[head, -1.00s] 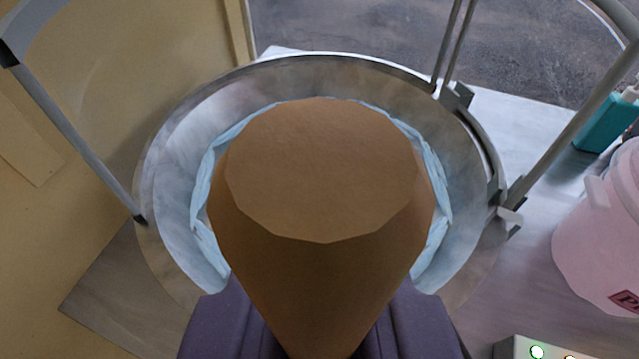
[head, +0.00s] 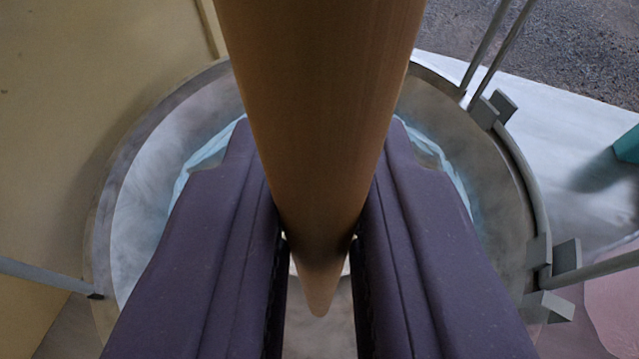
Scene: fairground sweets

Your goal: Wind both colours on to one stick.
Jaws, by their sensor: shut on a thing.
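My gripper (head: 320,235) is shut on a brown, tapered stick (head: 320,110). Its wide end runs out of the top of the picture and its narrow tip shows between the fingers, over the bowl. No floss shows on the visible part of the stick. The round metal bowl (head: 130,215) lies below and around my gripper in the picture. Pale blue floss (head: 207,155) shows inside it on the left, with a little more on the right. My fingers and the stick hide much of the bowl's inside. No second colour of floss shows.
A pink tub (head: 615,312) and a teal object (head: 628,146) are cut off at the right edge. Grey rods and brackets stand at the bowl's rim. A yellowish wall is at the left.

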